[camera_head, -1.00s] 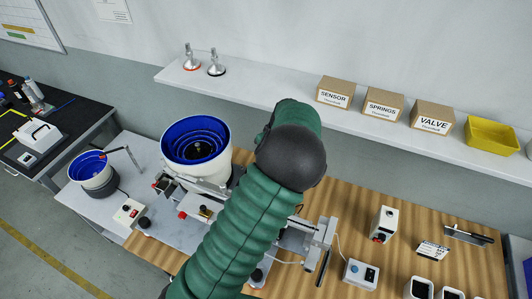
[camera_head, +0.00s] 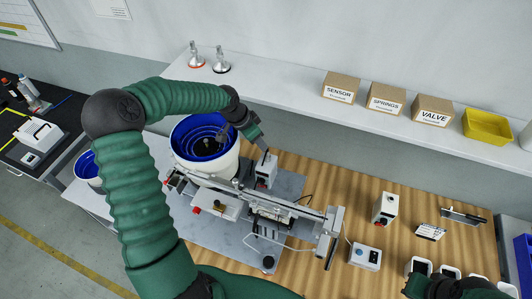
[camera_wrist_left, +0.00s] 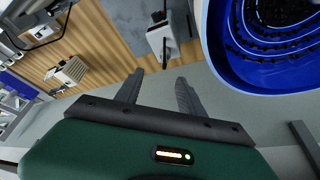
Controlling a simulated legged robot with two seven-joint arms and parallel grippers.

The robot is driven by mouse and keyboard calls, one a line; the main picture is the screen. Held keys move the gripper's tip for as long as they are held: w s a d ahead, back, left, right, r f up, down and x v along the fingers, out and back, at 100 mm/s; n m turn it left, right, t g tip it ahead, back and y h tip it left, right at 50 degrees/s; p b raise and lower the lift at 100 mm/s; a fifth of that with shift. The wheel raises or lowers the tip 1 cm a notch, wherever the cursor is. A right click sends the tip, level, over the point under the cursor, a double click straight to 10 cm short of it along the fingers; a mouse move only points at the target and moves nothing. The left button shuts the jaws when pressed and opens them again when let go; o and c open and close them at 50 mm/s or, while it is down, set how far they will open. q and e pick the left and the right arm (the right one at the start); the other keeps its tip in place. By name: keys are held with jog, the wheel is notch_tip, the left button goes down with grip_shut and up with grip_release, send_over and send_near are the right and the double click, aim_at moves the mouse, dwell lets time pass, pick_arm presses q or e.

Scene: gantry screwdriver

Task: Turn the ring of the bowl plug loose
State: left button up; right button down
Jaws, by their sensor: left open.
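The large white bowl feeder (camera_head: 222,168) with its blue inside stands left of centre in the head view; its blue bowl also fills the upper right of the left wrist view (camera_wrist_left: 226,60). A small light-grey box (camera_head: 267,174) stands beside it, with dark fittings on it in the left wrist view (camera_wrist_left: 158,17). I cannot clearly make out the plug's ring. My left gripper (camera_head: 262,150) is above this box; in the wrist view its fingers (camera_wrist_left: 159,74) are apart and empty, pointing towards it. My right gripper (camera_head: 440,288) is partly visible at the bottom right edge; its fingers are not clear.
A metal linear rail (camera_head: 290,207) crosses the grey plate in front of the bowl. A control box (camera_head: 365,257) and a white device (camera_head: 386,208) stand on the wooden bench at right. A shelf above holds cartons (camera_head: 386,98) and a yellow bin (camera_head: 488,127).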

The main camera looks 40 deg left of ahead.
pick_arm(q)
send_near(266, 156)
jog(key=d, duration=0.1)
jog(key=w+f, duration=0.1)
jog(key=f, duration=0.1)
jog(key=w+f+p, duration=0.1)
jog(key=f, duration=0.1)
jog(key=w+a+f, duration=0.1)
jog(key=f, duration=0.1)
jog(key=shift+f, duration=0.1)
jog(key=shift+p+x, duration=0.4)
jog(key=shift+x, duration=0.6)
jog(key=shift+w+d+f, duration=0.1)
jog(key=shift+d, duration=0.45)
jog(key=shift+a, duration=0.3)
jog(key=c, duration=0.8)
grip_shut()
jog(key=shift+d, duration=0.1)
pick_arm(e)
jog(key=shift+a+r, duration=0.25)
jog(key=shift+r, duration=0.3)
jog(key=shift+a+r, duration=0.2)
jog(key=shift+r, duration=0.3)
